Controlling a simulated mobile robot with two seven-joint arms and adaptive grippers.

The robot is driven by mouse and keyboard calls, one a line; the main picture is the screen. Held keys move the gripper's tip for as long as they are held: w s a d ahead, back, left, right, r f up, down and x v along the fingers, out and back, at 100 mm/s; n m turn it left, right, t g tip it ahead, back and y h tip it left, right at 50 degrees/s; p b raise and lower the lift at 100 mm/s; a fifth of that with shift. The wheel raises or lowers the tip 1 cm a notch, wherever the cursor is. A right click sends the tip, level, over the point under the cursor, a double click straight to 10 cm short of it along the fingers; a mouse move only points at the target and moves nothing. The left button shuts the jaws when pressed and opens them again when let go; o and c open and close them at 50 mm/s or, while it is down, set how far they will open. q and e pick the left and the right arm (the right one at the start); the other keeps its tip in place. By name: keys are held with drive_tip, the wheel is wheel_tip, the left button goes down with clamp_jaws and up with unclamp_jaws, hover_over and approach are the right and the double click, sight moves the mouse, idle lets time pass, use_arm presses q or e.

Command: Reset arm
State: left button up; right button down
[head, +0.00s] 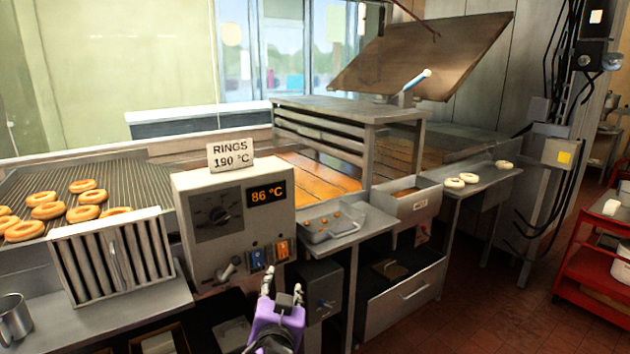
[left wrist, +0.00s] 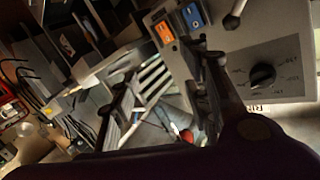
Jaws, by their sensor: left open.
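My left gripper (head: 283,285) is open and empty in the head view, its purple body at the bottom centre. Its fingertips point up, just below the blue and orange switches on the control box (head: 208,252). In the left wrist view the two dark fingers (left wrist: 165,85) stand apart with nothing between them. The blue switch (left wrist: 193,16) and orange switch (left wrist: 165,32) show near the right finger. The box's display reads 86 °C, and a sign (head: 230,154) on top reads RINGS 190 °C. My right gripper is not in view.
Several doughnut rings lie on the wire conveyor (head: 120,172) at left. A slotted metal panel (head: 112,258) stands beside the box. A small shelf (head: 350,235) with a tray sits right of the box. A red cart (head: 590,281) is at far right. Floor is clear before it.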

use_arm(q)
drive_tip(key=s+a+f+g+h+p, duration=0.2)
drive_tip(key=s+a+f+g, duration=0.15)
drive_tip(key=s+f, duration=1.3)
drive_tip(key=s+a+f+g, duration=0.1)
drive_tip(key=s+f, duration=0.3)
drive_tip(key=s, duration=0.5)
drive_tip(key=s+a+f+n+g+p, duration=0.1)
drive_tip(key=s+a+f, duration=0.3)
drive_tip(key=s, duration=0.6)
drive_tip(key=s+a+f+n+g+y, duration=0.1)
drive_tip(key=s+f, duration=0.4)
drive_tip(key=s, duration=0.5)
drive_tip(key=shift+s+a+f+g, duration=0.2)
drive_tip(key=shift+a+g, duration=0.25)
drive_tip(key=shift+a, duration=0.7)
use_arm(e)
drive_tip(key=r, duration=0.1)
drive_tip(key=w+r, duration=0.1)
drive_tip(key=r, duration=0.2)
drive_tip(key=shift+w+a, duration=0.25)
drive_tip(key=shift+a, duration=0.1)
use_arm(q)
drive_tip(key=shift+w, duration=0.1)
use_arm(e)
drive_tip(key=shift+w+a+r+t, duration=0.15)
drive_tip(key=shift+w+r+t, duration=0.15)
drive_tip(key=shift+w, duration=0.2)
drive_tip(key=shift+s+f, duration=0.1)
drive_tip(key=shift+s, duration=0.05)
